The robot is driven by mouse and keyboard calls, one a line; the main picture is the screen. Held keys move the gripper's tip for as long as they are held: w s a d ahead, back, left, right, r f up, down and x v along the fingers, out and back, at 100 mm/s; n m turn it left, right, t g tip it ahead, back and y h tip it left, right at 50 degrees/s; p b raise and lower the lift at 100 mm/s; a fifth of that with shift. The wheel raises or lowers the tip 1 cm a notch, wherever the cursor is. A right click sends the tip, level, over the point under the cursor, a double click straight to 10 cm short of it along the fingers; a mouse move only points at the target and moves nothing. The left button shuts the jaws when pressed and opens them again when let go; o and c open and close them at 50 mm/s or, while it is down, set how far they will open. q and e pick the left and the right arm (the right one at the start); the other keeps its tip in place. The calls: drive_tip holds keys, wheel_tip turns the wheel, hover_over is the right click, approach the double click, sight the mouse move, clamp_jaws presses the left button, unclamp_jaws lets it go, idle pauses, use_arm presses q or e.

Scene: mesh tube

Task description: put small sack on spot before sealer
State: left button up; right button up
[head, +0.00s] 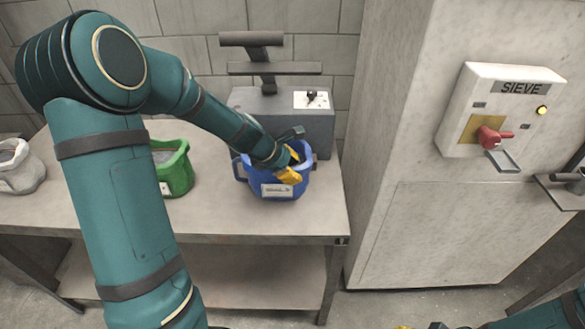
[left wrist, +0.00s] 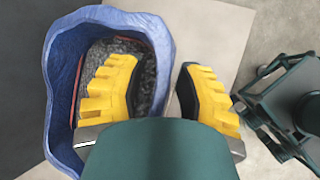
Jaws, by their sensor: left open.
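A blue sack (head: 272,190) with a pale label stands upright and open on the table, directly in front of the grey sealer (head: 290,118). The left wrist view shows grey granular contents inside the blue sack (left wrist: 60,95). My left gripper (head: 291,165) is open at the sack's rim. In the left wrist view, one yellow finger of this gripper (left wrist: 153,92) is over the inside of the sack and the other is outside, with the rim between them. The spot under the sack is hidden. A yellow tip of my right gripper (head: 405,326) barely shows at the bottom edge.
A green sack (head: 178,172) and a pale grey sack (head: 18,168) stand farther left on the table (head: 225,220). A large cabinet (head: 400,215) with a SIEVE control box (head: 500,110) and red knob stands close at the right. The table front is clear.

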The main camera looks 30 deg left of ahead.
use_arm(q)
drive_tip(key=p+v, duration=0.4)
drive_tip(key=v, duration=0.8)
drive_tip(key=s+d+f+m+g, duration=0.1)
drive_tip(key=d+f+m+g, duration=0.1)
drive_tip(key=d+f+m, duration=0.55)
drive_tip(key=s+d+f+m+g, duration=0.2)
drive_tip(key=d+f+m, duration=0.25)
drive_tip(key=f, duration=0.55)
drive_tip(key=s+d+f+m, duration=0.4)
drive_tip(key=d+m, duration=0.1)
drive_tip(key=d, duration=0.2)
drive_tip(key=s+d+f+m, duration=0.4)
drive_tip(key=d+f+m, duration=0.1)
drive_tip(key=d+m, duration=0.1)
drive_tip(key=shift+s+d+f+g, duration=0.15)
drive_tip(key=shift+s+d+g, duration=0.1)
drive_tip(key=shift+d+g, duration=0.15)
drive_tip(key=shift+a, duration=0.2)
